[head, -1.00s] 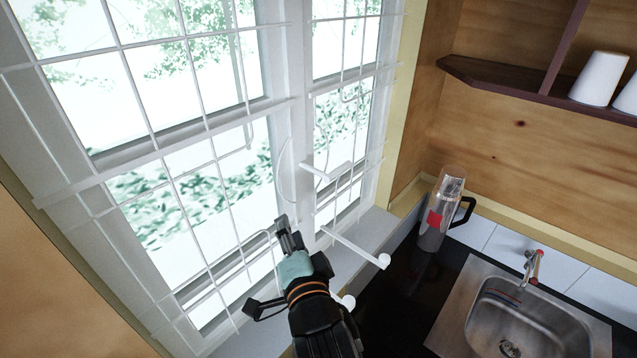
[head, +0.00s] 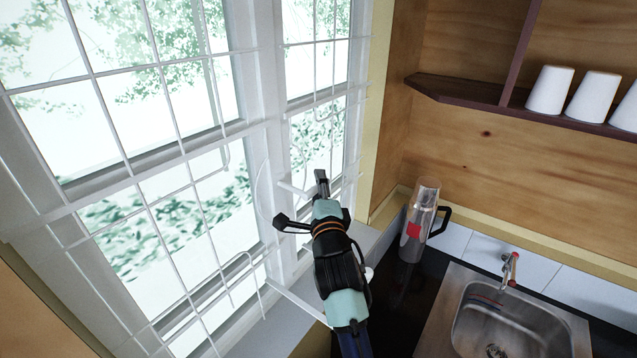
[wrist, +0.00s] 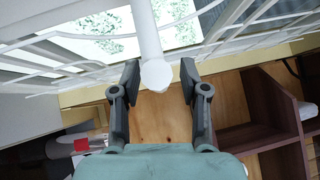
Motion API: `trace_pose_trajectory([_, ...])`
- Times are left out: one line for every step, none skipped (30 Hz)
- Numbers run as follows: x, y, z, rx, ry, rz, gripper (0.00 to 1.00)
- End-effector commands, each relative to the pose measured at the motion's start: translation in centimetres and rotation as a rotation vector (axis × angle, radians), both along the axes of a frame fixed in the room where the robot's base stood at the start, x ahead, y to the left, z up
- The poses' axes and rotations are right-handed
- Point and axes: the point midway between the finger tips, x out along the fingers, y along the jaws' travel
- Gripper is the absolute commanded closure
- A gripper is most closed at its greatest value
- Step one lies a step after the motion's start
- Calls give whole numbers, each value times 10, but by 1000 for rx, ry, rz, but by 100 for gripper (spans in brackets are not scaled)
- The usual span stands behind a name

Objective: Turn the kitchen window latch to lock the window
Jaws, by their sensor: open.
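The window (head: 262,135) has white frames, with thin white bars in front of the glass. A white latch bar (head: 293,189) juts from the middle frame in the head view, its outer end hidden behind my gripper (head: 321,180). A second white bar (head: 297,303) sticks out lower down, partly hidden by my arm. In the wrist view, a white bar with a rounded end (wrist: 147,35) reaches between the two fingers of my gripper (wrist: 160,72). The fingers are apart, with a gap on both sides of the bar. It appears to be the upper latch bar.
A clear flask with a red label (head: 418,218) stands on the dark counter (head: 395,300), right of my arm. A steel sink (head: 500,325) is at the lower right. White cups (head: 549,90) stand on a dark shelf (head: 470,92). The thin window bars are close to my gripper.

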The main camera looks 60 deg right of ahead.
Motion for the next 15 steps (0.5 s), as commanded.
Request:
trace_pose_trajectory([1, -2, 1, 0, 0, 0, 56])
trace_pose_trajectory([1, -2, 1, 0, 0, 0, 56])
trace_pose_trajectory([1, -2, 0, 0, 0, 0, 56])
trace_pose_trajectory([2, -2, 0, 0, 0, 0, 56])
trace_pose_trajectory([1, -2, 0, 0, 0, 0, 56])
trace_pose_trajectory([1, -2, 0, 0, 0, 0, 56])
trace_pose_trajectory([1, -2, 0, 0, 0, 0, 56])
trace_pose_trajectory([1, -2, 0, 0, 0, 0, 57])
trace_pose_trajectory([1, -2, 0, 0, 0, 0, 64])
trace_pose_trajectory([1, -2, 0, 0, 0, 0, 69])
trace_pose_trajectory([1, -2, 0, 0, 0, 0, 74])
trace_pose_trajectory([1, -2, 0, 0, 0, 0, 81])
trace_pose_trajectory([1, -2, 0, 0, 0, 0, 86])
trace_pose_trajectory([1, -2, 0, 0, 0, 0, 91])
trace_pose_trajectory([1, -2, 0, 0, 0, 0, 97])
